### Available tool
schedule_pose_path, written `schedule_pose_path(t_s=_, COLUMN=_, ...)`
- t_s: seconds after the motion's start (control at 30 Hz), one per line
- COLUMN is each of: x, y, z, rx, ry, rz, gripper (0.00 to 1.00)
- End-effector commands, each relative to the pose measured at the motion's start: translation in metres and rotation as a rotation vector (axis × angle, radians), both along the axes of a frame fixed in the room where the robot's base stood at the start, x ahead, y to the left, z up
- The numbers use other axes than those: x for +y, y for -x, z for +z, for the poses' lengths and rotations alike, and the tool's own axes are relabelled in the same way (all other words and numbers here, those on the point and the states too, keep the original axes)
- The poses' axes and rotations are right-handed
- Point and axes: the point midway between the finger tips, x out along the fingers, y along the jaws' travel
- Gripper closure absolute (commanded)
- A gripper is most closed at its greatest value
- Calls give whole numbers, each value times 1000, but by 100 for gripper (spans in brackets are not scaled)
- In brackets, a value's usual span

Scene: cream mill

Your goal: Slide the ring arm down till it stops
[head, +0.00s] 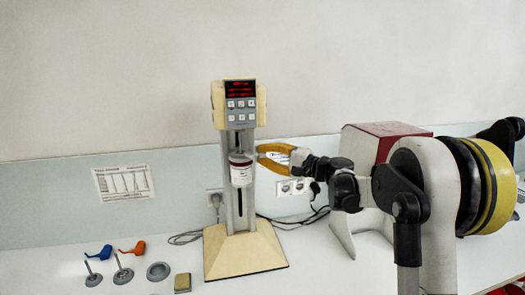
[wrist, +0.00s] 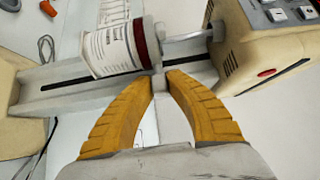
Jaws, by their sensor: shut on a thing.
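The cream mill stands on the counter, with a cream head and red display (head: 240,90) on top, a grey slotted column (head: 239,215) and a wide cream base (head: 245,255). A white labelled jar with a dark red lid (head: 241,174) sits partway up in front of the column, below the head. It also shows in the wrist view (wrist: 110,45), with a shaft (wrist: 185,45) between it and the head. My gripper (head: 258,156) comes from the right. In the wrist view its yellow fingers (wrist: 160,80) are closed on a small grey part beside the jar, apparently the ring arm (wrist: 158,84), mostly hidden.
Blue (head: 98,254) and orange (head: 133,249) handled tools, a grey disc (head: 158,271) and a small tan block (head: 182,283) lie left of the base. Wall sockets (head: 292,187) and cables are behind. A white and red machine (head: 375,140) stands at right, behind my arm.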

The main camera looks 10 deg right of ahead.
Motion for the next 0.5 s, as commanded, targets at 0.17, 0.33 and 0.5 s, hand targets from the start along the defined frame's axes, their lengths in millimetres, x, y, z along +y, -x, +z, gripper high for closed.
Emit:
schedule_pose_path(t_s=0.17, x=1, y=0, z=-10, rx=1, ry=1, rz=1, gripper=100)
schedule_pose_path(t_s=0.33, x=1, y=0, z=-8, rx=0, ry=0, rz=1, gripper=81)
schedule_pose_path(t_s=0.5, x=0, y=0, z=-8, rx=0, ry=0, rz=1, gripper=60)
